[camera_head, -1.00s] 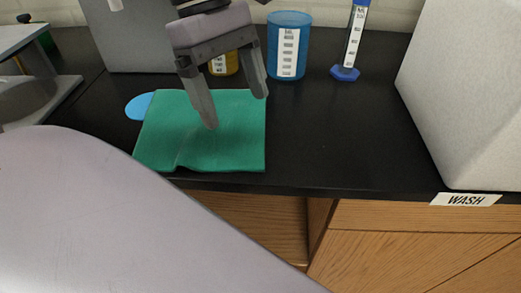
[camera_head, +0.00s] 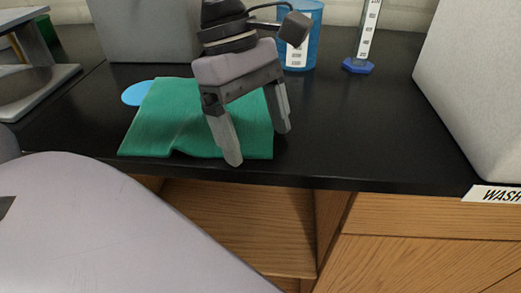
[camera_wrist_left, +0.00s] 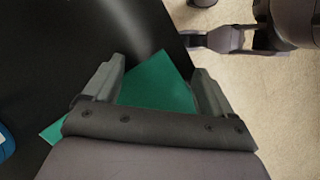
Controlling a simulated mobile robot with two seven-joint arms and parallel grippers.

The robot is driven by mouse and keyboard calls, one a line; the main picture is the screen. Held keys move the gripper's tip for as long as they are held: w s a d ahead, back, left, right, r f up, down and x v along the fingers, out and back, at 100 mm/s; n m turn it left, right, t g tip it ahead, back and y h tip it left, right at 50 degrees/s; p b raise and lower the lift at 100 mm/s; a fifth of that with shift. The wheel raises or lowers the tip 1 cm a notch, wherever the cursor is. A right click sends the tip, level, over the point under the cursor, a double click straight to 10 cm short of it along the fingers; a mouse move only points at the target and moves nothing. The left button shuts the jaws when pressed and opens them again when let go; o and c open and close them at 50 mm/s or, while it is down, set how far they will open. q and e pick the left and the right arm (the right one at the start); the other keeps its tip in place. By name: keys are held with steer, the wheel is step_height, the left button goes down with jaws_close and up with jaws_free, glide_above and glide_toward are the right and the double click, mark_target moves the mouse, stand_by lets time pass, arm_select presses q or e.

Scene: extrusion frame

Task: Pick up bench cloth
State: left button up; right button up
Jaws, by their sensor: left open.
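The green bench cloth (camera_head: 165,125) lies on the black bench top near its front edge, with a fold or ridge in its front part. My left gripper (camera_head: 258,147) is open above the right part of the cloth, fingers pointing down, and partly hides it. In the left wrist view, the cloth (camera_wrist_left: 158,85) shows between the two spread fingers of my left gripper (camera_wrist_left: 155,66), and one corner shows at lower left. The fingers hold nothing; whether a tip touches the cloth I cannot tell. My right gripper is not seen.
A light blue disc (camera_head: 137,93) lies at the cloth's left. A blue beaker (camera_head: 312,40) and a blue-based cylinder (camera_head: 358,65) stand behind. A large pale box (camera_head: 478,80) stands at right, above a WASH label (camera_head: 497,194). The bench top (camera_head: 365,130) between is clear.

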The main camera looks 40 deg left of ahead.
arm_select(q)
steer(key=shift+s+f, duration=0.1)
steer(key=shift+c, duration=0.5)
jaws_close()
step_height(320, 180, up, 6)
steer(key=p, duration=0.4)
steer(key=shift+r+p, duration=0.2)
steer(key=shift+p, duration=0.2)
step_height(320, 180, up, 6)
steer(key=p, duration=0.4)
steer(key=shift+f, duration=0.15)
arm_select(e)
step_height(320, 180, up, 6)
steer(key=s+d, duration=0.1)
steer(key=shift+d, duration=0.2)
